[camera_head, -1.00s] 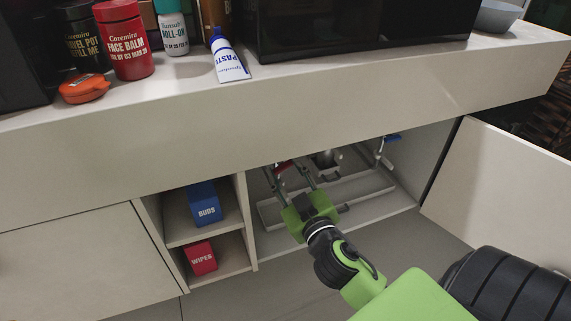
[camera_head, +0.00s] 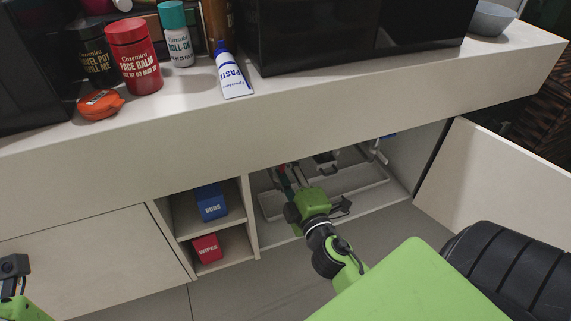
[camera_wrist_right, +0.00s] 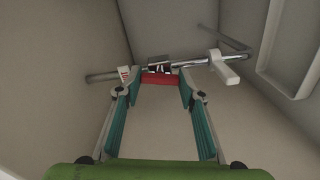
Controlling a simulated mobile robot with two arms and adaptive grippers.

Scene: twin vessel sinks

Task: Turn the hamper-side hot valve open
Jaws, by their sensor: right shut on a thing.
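The red valve handle (camera_wrist_right: 160,78) sits on a metal pipe in the right wrist view, between the fingertips of my right gripper (camera_wrist_right: 158,88). The gripper is shut on this handle, one finger at each end. In the head view my right gripper (camera_head: 288,178) reaches into the open cabinet under the counter, and the handle is mostly hidden there. A small white tag (camera_wrist_right: 124,73) with a red mark hangs on the pipe left of the handle. Part of my left gripper (camera_head: 13,268) shows at the lower left edge; its fingers are not clear.
A white fitting (camera_wrist_right: 226,70) stands right of the handle on the pipe. The open cabinet door (camera_head: 500,180) is at the right, with a dark woven hamper (camera_head: 543,128) behind it. Shelves with a blue box (camera_head: 211,203) and red box (camera_head: 207,248) are left of the opening.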

